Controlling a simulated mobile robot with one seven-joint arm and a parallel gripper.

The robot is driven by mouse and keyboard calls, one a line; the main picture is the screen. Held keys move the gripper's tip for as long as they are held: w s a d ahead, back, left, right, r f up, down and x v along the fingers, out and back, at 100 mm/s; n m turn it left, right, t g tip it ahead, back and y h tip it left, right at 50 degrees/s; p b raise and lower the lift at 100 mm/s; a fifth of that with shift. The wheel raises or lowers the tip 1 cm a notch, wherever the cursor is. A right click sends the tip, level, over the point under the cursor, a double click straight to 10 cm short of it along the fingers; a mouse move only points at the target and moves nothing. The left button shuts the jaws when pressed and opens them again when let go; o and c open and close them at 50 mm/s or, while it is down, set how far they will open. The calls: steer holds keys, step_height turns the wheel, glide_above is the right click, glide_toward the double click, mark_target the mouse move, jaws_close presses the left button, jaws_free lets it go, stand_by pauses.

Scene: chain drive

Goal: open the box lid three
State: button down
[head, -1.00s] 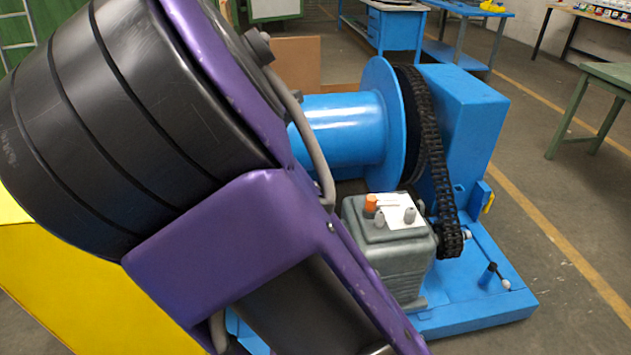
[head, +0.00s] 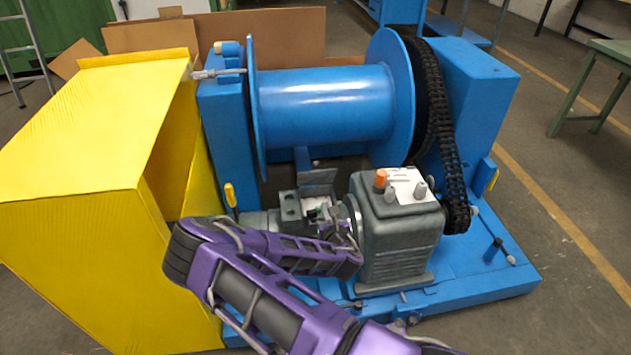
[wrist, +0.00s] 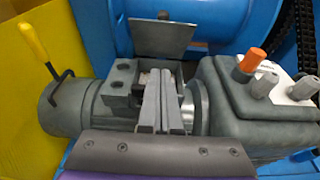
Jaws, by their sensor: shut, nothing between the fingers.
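A grey terminal box (wrist: 122,78) sits on top of the grey motor (wrist: 62,108); it also shows in the head view (head: 290,205). A flat grey lid plate (wrist: 160,38) stands raised and tilted at the box's far side, and it also shows in the head view (head: 316,183). The box is uncovered, with some small parts visible inside. My gripper (wrist: 160,95) is shut and empty, its fingers over the right part of the open box and nearer than the lid. The fingers hide part of the box. Contact with the box cannot be told.
The grey gearbox (head: 400,235) with an orange cap (wrist: 252,60) stands just right of my gripper. The blue drum (head: 325,105) lies behind, with a black chain (head: 445,130) at right. A yellow box-shaped guard (head: 80,220) stands at left. A yellow-handled lever (wrist: 35,45) rises beside the motor.

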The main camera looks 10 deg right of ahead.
mark_target(316, 162)
steer(key=shift+w+r+b+x, duration=0.15)
steer(key=shift+r+x, duration=0.3)
steer(key=shift+x, duration=1.65)
steer(key=shift+w+r+b+x, duration=0.15)
steer(key=shift+r+x, duration=0.25)
steer(key=shift+x, duration=1.75)
steer(key=shift+w+r+b+x, duration=0.15)
steer(key=shift+r+x, duration=0.3)
steer(key=shift+x, duration=1.65)
steer(key=shift+s, duration=0.1)
steer(key=shift+w+r+g+p, duration=0.9)
steer(key=shift+w+r+p, duration=0.1)
steer(key=shift+p, duration=0.05)
steer(key=w+b, duration=0.2)
steer(key=w, duration=0.1)
steer(key=shift+w+r+g, duration=0.25)
steer(key=shift+r+g, duration=0.15)
steer(key=shift+w+r, duration=0.25)
steer(key=shift+s+b, duration=0.2)
steer(key=shift+b, duration=0.15)
